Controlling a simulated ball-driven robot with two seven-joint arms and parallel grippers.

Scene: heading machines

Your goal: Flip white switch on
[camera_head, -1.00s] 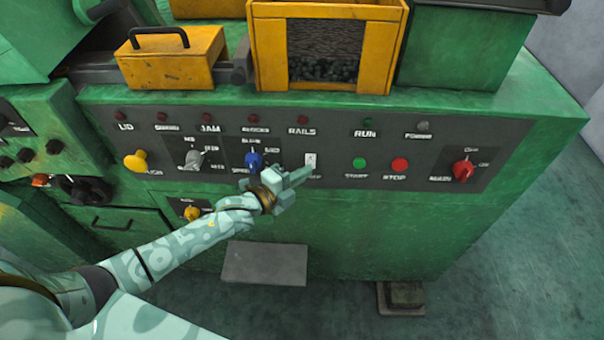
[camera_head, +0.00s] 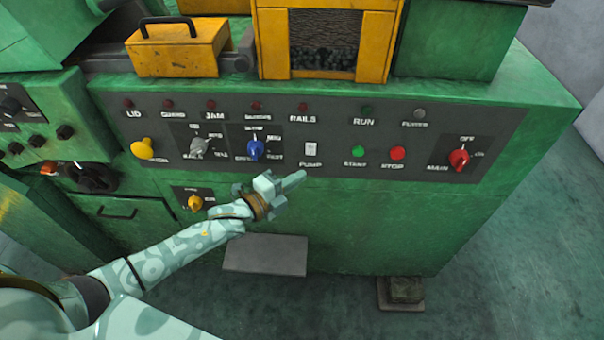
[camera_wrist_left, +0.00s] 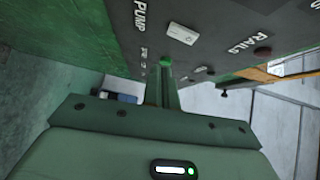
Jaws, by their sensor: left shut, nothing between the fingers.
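The white switch (camera_head: 311,149) sits on the dark control panel, above the label PUMP and below RAILS. In the left wrist view the white switch (camera_wrist_left: 183,33) shows as a small rocker plate beside PUMP, beyond the fingers. Which way it is tipped is too small to tell. My left gripper (camera_head: 300,178) is shut and empty, its fingertips just below the switch and apart from it in the picture. Its closed fingers also show in the left wrist view (camera_wrist_left: 166,80). My right gripper is not in view.
A blue knob (camera_head: 255,149) is left of the switch. Green START (camera_head: 359,152) and red STOP (camera_head: 397,152) buttons and a red MAIN knob (camera_head: 459,159) are to the right. A yellow knob (camera_head: 143,149) is at far left. A grey plate (camera_head: 266,254) sits below my arm.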

